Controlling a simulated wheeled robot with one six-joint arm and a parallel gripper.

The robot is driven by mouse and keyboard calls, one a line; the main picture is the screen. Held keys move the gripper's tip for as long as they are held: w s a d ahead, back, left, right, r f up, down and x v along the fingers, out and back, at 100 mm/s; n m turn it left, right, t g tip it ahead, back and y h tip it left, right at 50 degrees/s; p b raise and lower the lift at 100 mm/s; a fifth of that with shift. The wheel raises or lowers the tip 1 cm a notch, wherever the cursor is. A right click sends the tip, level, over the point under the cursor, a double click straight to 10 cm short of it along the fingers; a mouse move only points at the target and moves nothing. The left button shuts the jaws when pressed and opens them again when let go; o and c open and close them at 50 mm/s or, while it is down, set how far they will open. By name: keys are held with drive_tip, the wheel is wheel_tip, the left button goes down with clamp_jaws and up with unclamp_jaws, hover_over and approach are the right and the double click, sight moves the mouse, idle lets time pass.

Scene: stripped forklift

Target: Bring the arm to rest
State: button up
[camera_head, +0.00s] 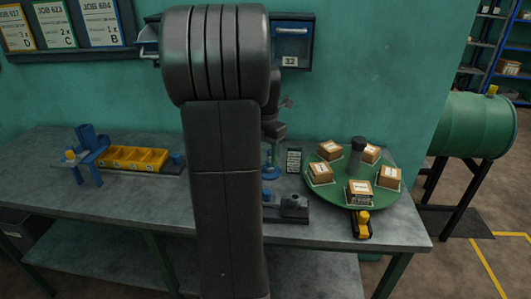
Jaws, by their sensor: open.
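My arm stands upright through the middle of the camera_head view and covers much of the scene behind it. Its dark wrist shows just to the right of the big upper link.
The grey bench (105,210) carries a yellow bin row (132,159) on the left and a green round tray (330,189) with several boxes on the right. A blue cabinet (293,38) hangs behind. A green drum (475,126) lies at far right.

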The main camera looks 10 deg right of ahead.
drive_tip(key=shift+r, duration=0.4)
drive_tip(key=shift+f, duration=0.1)
